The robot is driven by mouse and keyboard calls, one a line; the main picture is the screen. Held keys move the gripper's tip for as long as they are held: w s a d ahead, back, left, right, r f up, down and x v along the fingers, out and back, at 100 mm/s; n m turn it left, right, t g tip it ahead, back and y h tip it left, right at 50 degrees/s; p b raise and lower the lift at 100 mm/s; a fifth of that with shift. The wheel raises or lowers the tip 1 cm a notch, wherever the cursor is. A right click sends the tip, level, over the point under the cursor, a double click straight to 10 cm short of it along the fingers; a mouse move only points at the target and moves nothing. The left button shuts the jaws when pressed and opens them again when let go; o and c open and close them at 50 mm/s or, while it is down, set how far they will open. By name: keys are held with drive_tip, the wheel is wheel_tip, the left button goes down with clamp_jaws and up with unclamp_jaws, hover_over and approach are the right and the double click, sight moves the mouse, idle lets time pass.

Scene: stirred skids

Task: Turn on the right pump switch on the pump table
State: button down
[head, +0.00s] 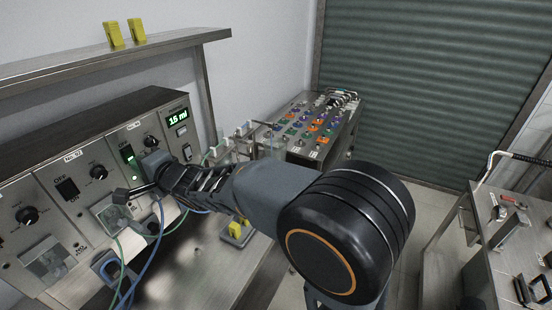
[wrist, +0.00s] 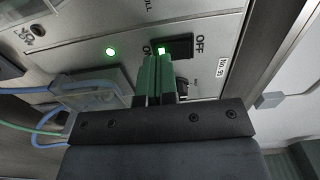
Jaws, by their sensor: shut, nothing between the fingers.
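The right pump switch (head: 128,155) is on the panel's right unit, below the word OFF, and shows a green glow. In the wrist view, which is upside down, it is a black rocker (wrist: 181,45) with a lit green part beside the fingertips. My gripper (wrist: 157,60) is shut and empty. Its green fingers are together at the ON end of the switch and hide part of it. I cannot tell whether they touch it. In the head view my wrist covers the fingertips. The left pump switch (head: 67,188) is dark.
A green display (head: 178,117) reads 15 ml. Blue and green tubes (head: 122,270) hang before the panel. A shelf (head: 100,62) is above. A table with colored parts (head: 312,125) stands behind.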

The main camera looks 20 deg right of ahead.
drive_tip(key=shift+r, duration=0.2)
drive_tip(key=shift+r+p, duration=1.25)
drive_tip(key=shift+p, duration=0.05)
